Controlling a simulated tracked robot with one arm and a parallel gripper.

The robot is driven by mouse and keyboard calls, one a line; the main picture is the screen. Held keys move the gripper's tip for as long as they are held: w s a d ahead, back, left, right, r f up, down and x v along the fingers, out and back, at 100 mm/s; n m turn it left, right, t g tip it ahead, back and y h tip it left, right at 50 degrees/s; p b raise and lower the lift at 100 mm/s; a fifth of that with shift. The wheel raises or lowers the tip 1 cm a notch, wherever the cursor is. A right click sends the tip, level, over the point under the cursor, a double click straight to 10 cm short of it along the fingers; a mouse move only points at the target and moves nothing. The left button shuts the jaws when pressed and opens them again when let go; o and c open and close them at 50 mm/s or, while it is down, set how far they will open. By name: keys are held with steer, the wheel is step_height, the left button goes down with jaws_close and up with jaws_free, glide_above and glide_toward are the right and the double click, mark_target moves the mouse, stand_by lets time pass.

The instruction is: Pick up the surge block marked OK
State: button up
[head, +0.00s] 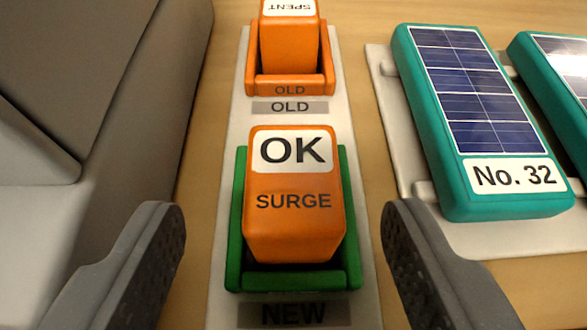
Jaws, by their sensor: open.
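The surge block marked OK (293,205) is orange, with a white OK label on top and the word SURGE on its face. It sits in a green holder (236,255) on a pale strip, above a plate reading NEW. My gripper (285,235) is open, with one dark finger on each side of the green holder. Both fingers look apart from the block, and nothing is between them but the block and its holder. How far the fingers are above the block I cannot tell.
Another orange block (289,45) marked SPENT stands in an orange holder (289,88) labelled OLD, farther up the strip. A teal solar panel unit (480,125) marked No. 32 lies at right, with another beside it (560,70). A large grey body (100,110) fills the left.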

mark_target(293, 205)
steer(key=x, duration=0.5)
steer(key=shift+d, duration=0.2)
steer(key=c, duration=1.1)
